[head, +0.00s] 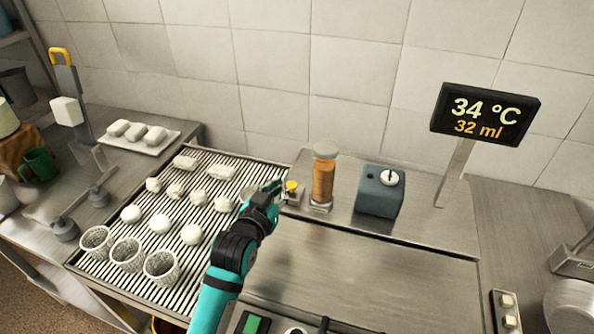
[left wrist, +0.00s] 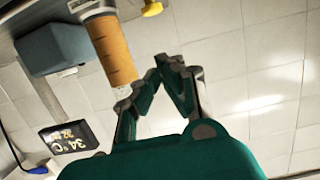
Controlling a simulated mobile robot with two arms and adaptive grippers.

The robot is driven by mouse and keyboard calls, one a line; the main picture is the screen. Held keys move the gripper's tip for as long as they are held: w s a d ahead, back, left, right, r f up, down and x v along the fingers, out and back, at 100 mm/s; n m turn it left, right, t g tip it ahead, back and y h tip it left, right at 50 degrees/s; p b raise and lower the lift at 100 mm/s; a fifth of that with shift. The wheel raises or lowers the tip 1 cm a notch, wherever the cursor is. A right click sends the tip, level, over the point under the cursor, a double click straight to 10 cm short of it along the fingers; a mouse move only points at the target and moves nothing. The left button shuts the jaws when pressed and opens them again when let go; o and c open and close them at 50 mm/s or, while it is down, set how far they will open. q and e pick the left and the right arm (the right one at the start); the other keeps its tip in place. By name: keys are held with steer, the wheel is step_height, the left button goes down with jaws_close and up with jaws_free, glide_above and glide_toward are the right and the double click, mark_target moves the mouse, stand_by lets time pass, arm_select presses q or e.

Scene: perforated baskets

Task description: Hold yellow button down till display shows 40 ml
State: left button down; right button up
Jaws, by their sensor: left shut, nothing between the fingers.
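The yellow button (head: 291,186) sits on a small block at the back of the steel counter, just left of an orange-filled cylinder (head: 322,180). The display (head: 485,114) on a post at the right reads 34 °C and 32 ml. My left gripper (head: 277,187) is shut and empty, its fingertips right beside the button; I cannot tell whether they touch it. In the left wrist view the shut fingers (left wrist: 163,62) show next to the cylinder (left wrist: 112,48), with the yellow button (left wrist: 152,8) at the top edge. My right gripper is not in view.
A slatted rack (head: 210,160) at the left holds several white lumps and perforated baskets (head: 162,267). A blue-grey box (head: 380,190) with a white knob stands right of the cylinder. The steel counter (head: 370,265) in front of it is clear.

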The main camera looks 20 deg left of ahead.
arm_select(q)
steer(key=p, duration=0.2)
glide_above(292, 187)
steer(key=v, duration=0.2)
steer(key=f, duration=0.3)
steer(key=w+f+p, duration=0.1)
steer(key=shift+d+f, duration=0.1)
steer(key=shift+f, duration=0.25)
steer(key=shift+s+f, duration=0.1)
steer(key=shift+f, duration=0.4)
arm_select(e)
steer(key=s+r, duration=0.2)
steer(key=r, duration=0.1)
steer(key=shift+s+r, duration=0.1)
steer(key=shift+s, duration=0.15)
